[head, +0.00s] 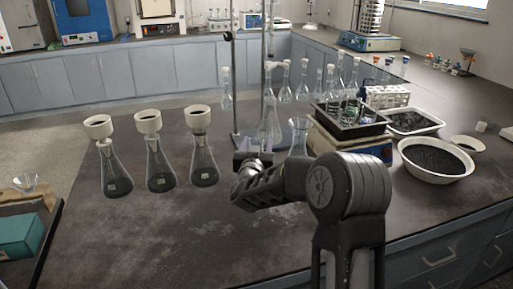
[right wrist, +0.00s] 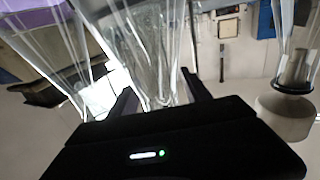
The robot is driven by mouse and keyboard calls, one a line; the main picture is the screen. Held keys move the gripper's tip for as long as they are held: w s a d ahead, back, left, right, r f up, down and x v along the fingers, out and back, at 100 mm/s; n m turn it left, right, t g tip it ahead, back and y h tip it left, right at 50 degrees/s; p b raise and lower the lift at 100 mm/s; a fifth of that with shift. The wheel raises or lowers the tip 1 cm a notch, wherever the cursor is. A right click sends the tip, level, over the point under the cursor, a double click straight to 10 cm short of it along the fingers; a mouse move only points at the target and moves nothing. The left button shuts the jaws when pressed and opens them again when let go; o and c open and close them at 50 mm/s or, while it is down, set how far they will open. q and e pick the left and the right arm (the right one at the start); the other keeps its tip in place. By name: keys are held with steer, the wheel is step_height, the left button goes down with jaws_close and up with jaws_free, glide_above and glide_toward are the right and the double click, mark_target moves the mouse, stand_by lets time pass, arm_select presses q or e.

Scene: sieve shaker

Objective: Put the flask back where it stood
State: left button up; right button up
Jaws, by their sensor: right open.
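A clear glass flask (head: 269,128) stands by the metal stand, just beyond my right gripper (head: 250,158). Another clear glass vessel (head: 299,138) is to its right, partly hidden by my arm. In the right wrist view my right gripper (right wrist: 158,95) is open, with clear glass (right wrist: 160,55) showing between its fingers; I cannot tell whether they touch. Three conical flasks with white funnels, at left (head: 116,177), middle (head: 160,172) and right (head: 204,168), stand in a row on the bench. My left gripper is out of view.
Several tall glass flasks (head: 303,82) stand behind the metal stand (head: 233,95). A black tray (head: 372,130) of glassware rests on a blue-and-white device (head: 375,153) at right. A white bowl of dark grains (head: 436,160) is further right. The bench front left of my arm is clear.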

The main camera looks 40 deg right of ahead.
steer(key=shift+r, duration=0.25)
steer(key=v, duration=1.2)
steer(key=shift+b, duration=0.35)
steer(key=shift+f, duration=0.15)
